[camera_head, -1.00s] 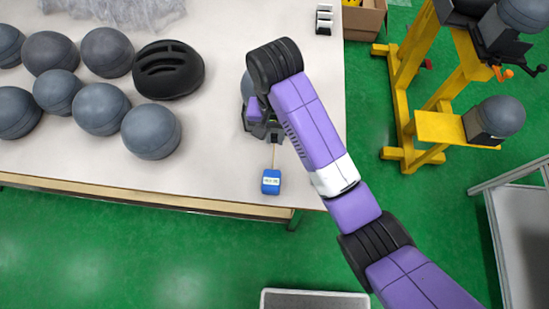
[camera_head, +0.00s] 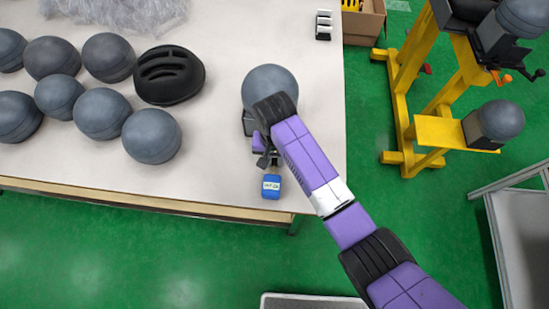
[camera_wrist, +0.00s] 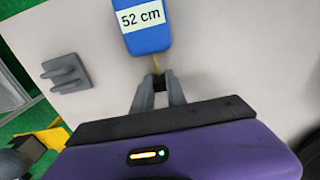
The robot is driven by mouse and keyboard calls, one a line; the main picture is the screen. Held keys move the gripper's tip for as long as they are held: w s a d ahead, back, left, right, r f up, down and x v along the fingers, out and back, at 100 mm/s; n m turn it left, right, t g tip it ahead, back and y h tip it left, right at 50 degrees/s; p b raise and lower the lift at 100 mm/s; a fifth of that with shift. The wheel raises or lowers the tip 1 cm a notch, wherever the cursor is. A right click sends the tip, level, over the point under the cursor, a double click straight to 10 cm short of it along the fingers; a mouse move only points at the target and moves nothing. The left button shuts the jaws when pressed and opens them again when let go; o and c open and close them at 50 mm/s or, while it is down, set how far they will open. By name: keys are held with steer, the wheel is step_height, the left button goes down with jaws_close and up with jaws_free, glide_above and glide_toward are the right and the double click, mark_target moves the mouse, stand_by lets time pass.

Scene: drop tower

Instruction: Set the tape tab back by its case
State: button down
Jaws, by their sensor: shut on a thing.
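The blue tape case (camera_head: 271,187) sits near the table's front edge. In the wrist view the case (camera_wrist: 148,34) shows a white label reading "52 cm". A short stretch of yellow tape (camera_wrist: 155,64) runs from it to the small dark tab (camera_wrist: 159,82). My gripper (camera_wrist: 158,92) is shut on the tab, a short gap away from the case. In the head view my gripper (camera_head: 272,160) is just behind the case, and the tab is too small to make out there.
A grey dome (camera_head: 270,84) stands behind my gripper on the table. Several grey domes (camera_head: 101,113) and a black helmet (camera_head: 169,73) lie to the left. A grey ridged piece (camera_wrist: 66,73) lies near the case. Table front between domes and case is clear.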

mark_target(275, 160)
steer(key=shift+f, duration=0.1)
steer(key=c, duration=1.3)
jaws_free()
steer(key=shift+c, duration=0.2)
step_height(275, 160, up, 12)
